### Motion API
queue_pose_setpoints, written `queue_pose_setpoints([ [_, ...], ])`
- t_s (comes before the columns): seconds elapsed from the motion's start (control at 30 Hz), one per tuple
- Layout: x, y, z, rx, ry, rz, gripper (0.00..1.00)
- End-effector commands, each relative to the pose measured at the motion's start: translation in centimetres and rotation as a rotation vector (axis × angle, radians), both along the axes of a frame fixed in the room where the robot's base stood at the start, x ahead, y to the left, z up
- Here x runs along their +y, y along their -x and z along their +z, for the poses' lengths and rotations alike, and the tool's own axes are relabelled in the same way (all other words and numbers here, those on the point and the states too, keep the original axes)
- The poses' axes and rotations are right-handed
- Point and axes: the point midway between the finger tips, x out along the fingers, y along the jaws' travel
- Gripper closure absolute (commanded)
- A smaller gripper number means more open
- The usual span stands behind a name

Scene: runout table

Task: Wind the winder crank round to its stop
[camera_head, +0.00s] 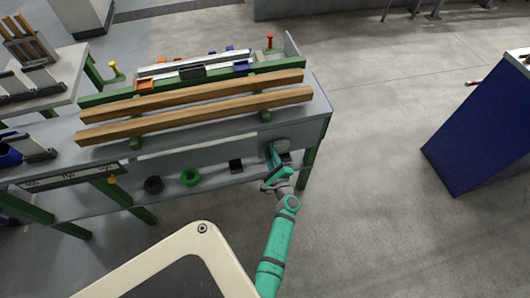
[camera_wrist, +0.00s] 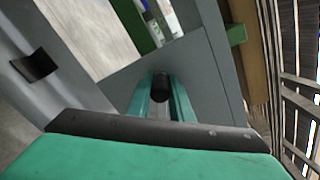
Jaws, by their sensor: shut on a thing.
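The winder crank shows as a grey round part (camera_head: 283,144) on the front panel at the right end of the runout table (camera_head: 210,158). My gripper (camera_head: 271,156) is at the crank, with my teal arm reaching up to it from below. In the wrist view the teal fingers of my gripper (camera_wrist: 160,98) are closed on either side of the dark round crank handle (camera_wrist: 161,82). The rest of the crank is mostly hidden behind the fingers, so its angle and its stop cannot be made out.
Two long wooden bars (camera_head: 200,114) lie along the table top.

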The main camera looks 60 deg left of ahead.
Motion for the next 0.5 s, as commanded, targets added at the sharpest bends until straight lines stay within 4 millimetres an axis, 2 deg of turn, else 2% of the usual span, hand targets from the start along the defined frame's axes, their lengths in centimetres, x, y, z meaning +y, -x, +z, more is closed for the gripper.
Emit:
queue_pose_setpoints([
  [0.03, 0.56, 0.63, 0.28, -0.006, -0.004, 0.019, 1.00],
  [0.4, 0.27, 0.17, 0.45, -0.010, -0.005, 0.012, 1.00],
  [0.43, 0.26, 0.16, 0.47, -0.010, -0.006, 0.011, 0.73],
  [0.5, 0.17, 0.05, 0.45, -0.010, -0.005, 0.009, 0.61],
])
